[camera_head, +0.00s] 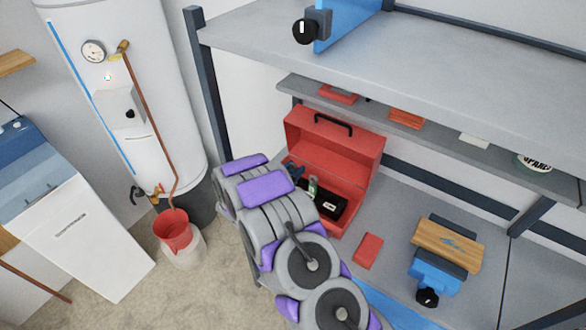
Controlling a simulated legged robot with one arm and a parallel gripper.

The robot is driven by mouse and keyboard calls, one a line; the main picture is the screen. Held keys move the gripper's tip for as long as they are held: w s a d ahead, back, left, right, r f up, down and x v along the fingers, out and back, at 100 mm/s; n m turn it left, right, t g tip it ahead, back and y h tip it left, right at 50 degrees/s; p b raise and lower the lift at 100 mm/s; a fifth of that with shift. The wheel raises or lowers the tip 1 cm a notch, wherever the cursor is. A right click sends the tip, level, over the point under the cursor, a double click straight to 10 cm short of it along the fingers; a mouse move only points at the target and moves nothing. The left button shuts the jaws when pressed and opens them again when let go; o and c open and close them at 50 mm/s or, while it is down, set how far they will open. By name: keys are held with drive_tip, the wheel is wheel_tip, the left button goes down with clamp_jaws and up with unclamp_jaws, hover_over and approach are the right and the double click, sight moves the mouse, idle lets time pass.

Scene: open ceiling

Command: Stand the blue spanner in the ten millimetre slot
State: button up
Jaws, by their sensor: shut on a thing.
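My grey and purple arm (285,225) reaches up from the bottom of the view in front of the open red toolbox (345,165). My gripper cannot be made out; the arm links hide the arm's end. Inside the toolbox is a black insert with a white label, too small to read. A small greenish upright item (312,186) and a dark bluish shape (296,171) show beside the arm at the toolbox's left; I cannot tell what they are. A wooden block (447,245) with a blue mark sits at a blue vice (434,275). No spanner or ten millimetre slot can be identified for sure.
A red block (368,250) lies on the grey bench (395,205) between toolbox and vice. A grey shelf (440,75) overhangs the bench; a narrower shelf (440,135) holds small items.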

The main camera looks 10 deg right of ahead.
drive_tip(key=shift+f, duration=0.6)
drive_tip(key=o, duration=1.2)
drive_tip(key=p+v, duration=0.1)
drive_tip(key=v, duration=1.6)
drive_tip(key=shift+s+a+f, duration=0.1)
drive_tip(key=shift+a+f, duration=0.05)
drive_tip(key=shift+a, duration=0.05)
